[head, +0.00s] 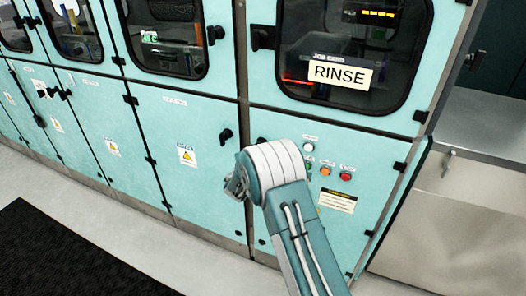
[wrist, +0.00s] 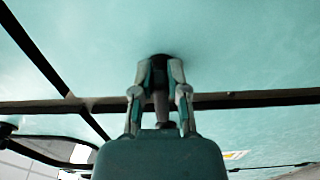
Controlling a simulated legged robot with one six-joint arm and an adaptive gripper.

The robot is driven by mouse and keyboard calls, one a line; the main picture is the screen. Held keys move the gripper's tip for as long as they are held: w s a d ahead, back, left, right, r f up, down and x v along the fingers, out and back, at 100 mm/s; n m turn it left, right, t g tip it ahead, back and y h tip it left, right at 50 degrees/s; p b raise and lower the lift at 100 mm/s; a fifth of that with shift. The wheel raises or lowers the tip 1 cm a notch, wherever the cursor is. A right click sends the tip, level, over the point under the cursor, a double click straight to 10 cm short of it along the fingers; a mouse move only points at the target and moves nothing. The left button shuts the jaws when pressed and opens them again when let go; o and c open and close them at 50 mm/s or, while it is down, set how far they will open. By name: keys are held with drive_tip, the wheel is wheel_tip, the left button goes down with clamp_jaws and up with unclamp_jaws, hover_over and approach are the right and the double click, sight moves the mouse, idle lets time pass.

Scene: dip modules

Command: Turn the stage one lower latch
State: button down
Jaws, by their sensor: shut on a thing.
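My gripper (head: 236,187) is at the lower doors of the teal cabinet, in front of the seam between two panels, partly hidden by my own arm. In the wrist view my gripper (wrist: 159,78) has its two fingers close together around a small dark latch (wrist: 158,60) on a teal panel, touching it. The fingers cover much of the latch, so its angle is hard to tell. In the head view the held latch is hidden behind my arm. Another black latch (head: 226,136) shows on the lower panel just left of my arm.
A windowed upper door with a RINSE sign (head: 340,74) is above right. Buttons, including a red one (head: 345,176), sit right of my arm. A dark floor mat (head: 70,255) lies at lower left. A metal counter (head: 480,125) stands at right.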

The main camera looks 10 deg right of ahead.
drive_tip(key=shift+s+f, duration=0.1)
drive_tip(key=shift+f, duration=0.25)
drive_tip(key=c, duration=0.6)
unclamp_jaws()
drive_tip(key=shift+c, duration=0.2)
drive_tip(key=shift+r, duration=0.1)
drive_tip(key=v, duration=1.2)
